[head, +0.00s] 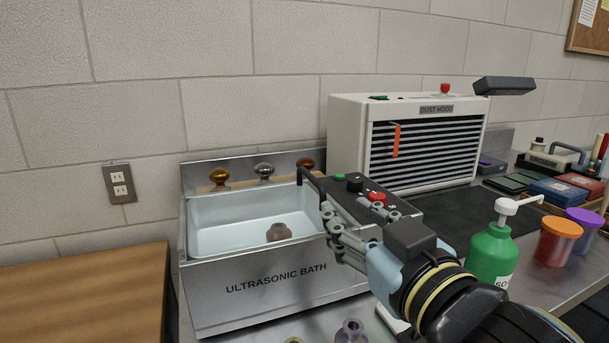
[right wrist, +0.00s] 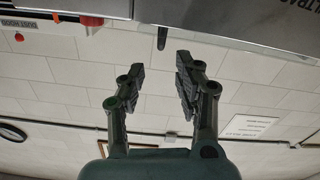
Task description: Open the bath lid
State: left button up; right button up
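The steel ultrasonic bath (head: 275,284) stands left of centre in the head view. Its pale basin (head: 232,222) shows uncovered, with a small brown piece (head: 279,232) inside. A dark bent handle (head: 312,184) stands at the basin's right end; I cannot tell what it is fixed to, and no lid lies over the visible opening. My right gripper (head: 330,226) is beside the bath's right front corner, overlapping it in the picture. In the right wrist view my right gripper (right wrist: 160,68) has its fingers apart with nothing between them. My left gripper is out of view.
A dark control box (head: 352,184) with a red knob is behind my right gripper. A white dust hood (head: 345,130) stands behind it. A green pump bottle (head: 489,255) and an orange-lidded jar (head: 557,243) stand right of my arm. A wooden surface (head: 85,290) is at left.

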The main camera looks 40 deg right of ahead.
aim_at(323, 188)
jog(key=x, duration=0.4)
jog(key=shift+w+r+p, duration=0.25)
jog(key=shift+r+p, duration=0.05)
jog(key=shift+p, duration=0.1)
jog(key=x, duration=0.3)
jog(key=shift+w+p, duration=0.2)
jog(key=shift+p, duration=0.1)
jog(key=shift+x, duration=1.5)
jog(key=shift+f, duration=0.1)
jog(key=shift+c, duration=0.2)
jog(key=c, duration=0.5)
grip_shut()
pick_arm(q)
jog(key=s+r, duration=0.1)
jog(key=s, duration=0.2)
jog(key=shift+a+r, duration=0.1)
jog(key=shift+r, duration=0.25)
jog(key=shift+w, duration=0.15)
